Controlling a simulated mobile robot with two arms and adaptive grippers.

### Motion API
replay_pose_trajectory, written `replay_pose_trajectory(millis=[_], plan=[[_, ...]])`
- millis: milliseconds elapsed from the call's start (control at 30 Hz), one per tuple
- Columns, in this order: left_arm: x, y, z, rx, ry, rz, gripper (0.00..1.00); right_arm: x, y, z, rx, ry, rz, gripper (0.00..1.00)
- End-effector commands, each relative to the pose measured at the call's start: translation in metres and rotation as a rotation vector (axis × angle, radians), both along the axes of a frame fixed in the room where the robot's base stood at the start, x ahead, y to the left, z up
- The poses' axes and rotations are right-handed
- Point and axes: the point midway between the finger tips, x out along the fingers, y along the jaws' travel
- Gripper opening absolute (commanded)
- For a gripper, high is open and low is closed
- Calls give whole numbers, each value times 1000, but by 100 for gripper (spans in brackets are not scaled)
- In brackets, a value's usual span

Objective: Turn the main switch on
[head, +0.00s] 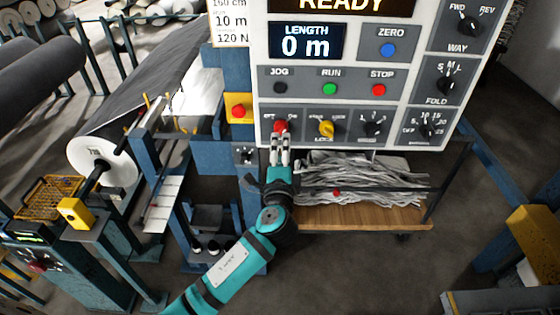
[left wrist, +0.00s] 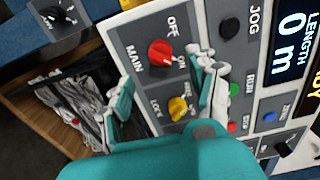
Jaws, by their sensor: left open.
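The main switch is a red rotary knob (head: 281,126) at the lower left of the white control panel (head: 350,96). In the left wrist view the red knob (left wrist: 161,53) sits beside the words MAIN, OFF and ON; I cannot tell for sure which it points to. My left gripper (head: 280,143) is just below the knob in the head view and partly overlaps its labels. In the left wrist view its open fingers (left wrist: 164,86) stand apart, with the red knob beyond the gap between them. Nothing is held. My right gripper is not in view.
A yellow lock knob (head: 326,128) is right of the red knob. JOG, RUN and STOP buttons (head: 379,90) lie above. A red button on a yellow box (head: 238,111) is to the left. Below, a wooden shelf (head: 370,217) carries grey scraps. A large grey roll (head: 150,90) stands left.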

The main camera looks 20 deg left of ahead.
Motion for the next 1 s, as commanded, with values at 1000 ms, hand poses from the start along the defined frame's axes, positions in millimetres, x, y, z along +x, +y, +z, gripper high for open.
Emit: replay_pose_trajectory(millis=[1000], plan=[[-37, -12, -50, -31, 79, -19, 60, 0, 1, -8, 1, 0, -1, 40]])
